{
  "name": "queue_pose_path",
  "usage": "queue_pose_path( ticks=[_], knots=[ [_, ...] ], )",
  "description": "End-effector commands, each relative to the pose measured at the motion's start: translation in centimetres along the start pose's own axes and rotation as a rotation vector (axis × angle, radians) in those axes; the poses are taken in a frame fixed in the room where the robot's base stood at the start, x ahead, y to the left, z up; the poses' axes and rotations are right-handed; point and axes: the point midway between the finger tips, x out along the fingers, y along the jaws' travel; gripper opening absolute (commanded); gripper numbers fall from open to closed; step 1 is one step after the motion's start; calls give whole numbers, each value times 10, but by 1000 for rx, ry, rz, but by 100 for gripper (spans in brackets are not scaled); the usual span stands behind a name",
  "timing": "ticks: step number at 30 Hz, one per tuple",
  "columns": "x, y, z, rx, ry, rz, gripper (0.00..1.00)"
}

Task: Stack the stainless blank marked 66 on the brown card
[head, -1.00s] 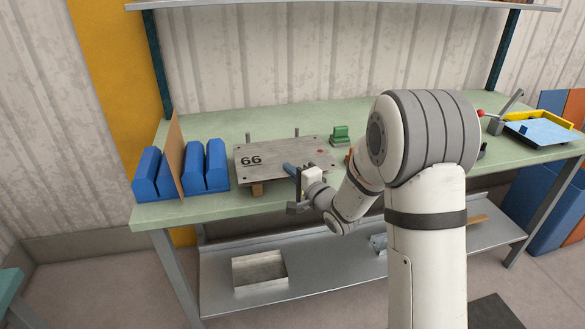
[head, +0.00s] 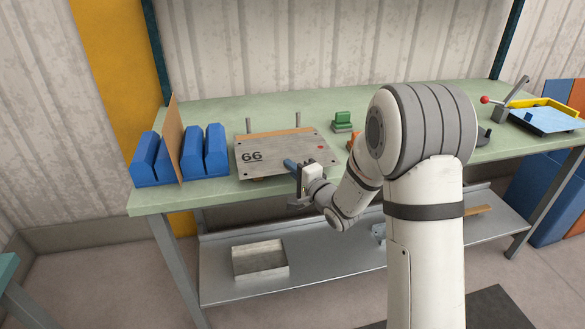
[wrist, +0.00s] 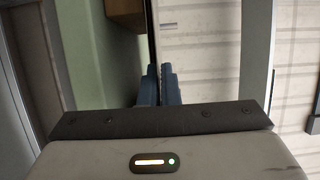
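The stainless blank marked 66 (head: 285,158) is a flat grey sheet with small holes and a red dot, lying roughly level over wooden strips on the bench. My gripper (head: 294,165) is at its front right edge, with the blue fingers closed on that edge. In the wrist view the two fingers (wrist: 159,86) are nearly together, and the sheet shows only as a thin edge between them. The brown card (head: 174,130) stands upright between blue blocks, left of the blank and apart from it.
The blue blocks (head: 205,150) stand left on the green bench (head: 225,110). Two posts and a wooden strip (head: 280,132) are behind the blank. A green block (head: 342,121) stands behind it to the right. A metal box (head: 260,262) is on the lower shelf.

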Motion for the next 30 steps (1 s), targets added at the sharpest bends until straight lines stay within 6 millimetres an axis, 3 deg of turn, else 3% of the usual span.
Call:
queue_pose_path(
  ticks=[9,19,26,30],
  knots=[
    [0,5,0,-1,-1,-3,0],
    [0,4,1,0,-1,-1,28],
    [-1,6,1,1,-1,2,28],
    [-13,5,0,0,0,1,28]
  ],
)
